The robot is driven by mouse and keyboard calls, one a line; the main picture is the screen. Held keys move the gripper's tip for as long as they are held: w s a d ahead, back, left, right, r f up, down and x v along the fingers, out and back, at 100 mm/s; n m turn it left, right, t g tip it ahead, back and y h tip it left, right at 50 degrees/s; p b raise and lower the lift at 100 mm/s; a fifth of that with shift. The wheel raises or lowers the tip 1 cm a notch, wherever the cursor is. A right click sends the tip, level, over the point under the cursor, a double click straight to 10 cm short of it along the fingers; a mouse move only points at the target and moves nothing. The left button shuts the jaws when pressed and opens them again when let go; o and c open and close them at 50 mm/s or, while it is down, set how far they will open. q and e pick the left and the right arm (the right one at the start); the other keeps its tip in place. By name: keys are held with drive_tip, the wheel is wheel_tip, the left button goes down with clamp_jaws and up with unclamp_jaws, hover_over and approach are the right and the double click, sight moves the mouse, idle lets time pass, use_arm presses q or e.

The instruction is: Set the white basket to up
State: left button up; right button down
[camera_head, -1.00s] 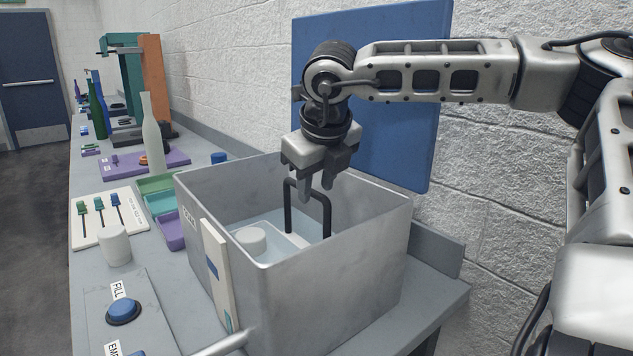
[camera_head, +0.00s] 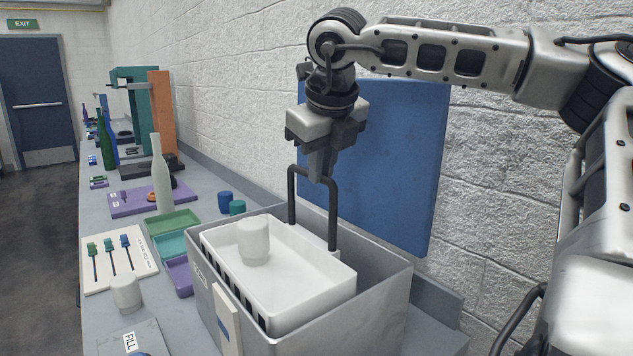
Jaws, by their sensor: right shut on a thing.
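The white basket (camera_head: 300,290) is raised to the top of the grey tank (camera_head: 380,300), its rim above the tank's near walls. It has slots in its left side and a black upright handle (camera_head: 334,205) at its back right. A white cylinder (camera_head: 253,240) stands inside the basket. My right gripper (camera_head: 318,172) is shut on the top bar of the handle, above the tank. The basket's lower part is hidden by the tank walls. My left gripper is not in view.
A blue panel (camera_head: 390,170) is on the wall behind the tank. Left of the tank are green, teal and purple trays (camera_head: 173,222), a pale bottle (camera_head: 161,175), a slider panel (camera_head: 119,258) and another white cylinder (camera_head: 126,293). Small blue and teal caps (camera_head: 226,202) stand behind the tank.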

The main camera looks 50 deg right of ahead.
drive_tip(key=shift+w+r, duration=0.15)
drive_tip(key=shift+r, duration=0.45)
drive_tip(key=c, duration=1.7)
unclamp_jaws()
drive_tip(key=shift+o, duration=1.2)
drive_tip(key=shift+f, duration=0.15)
drive_tip(key=v, duration=1.6)
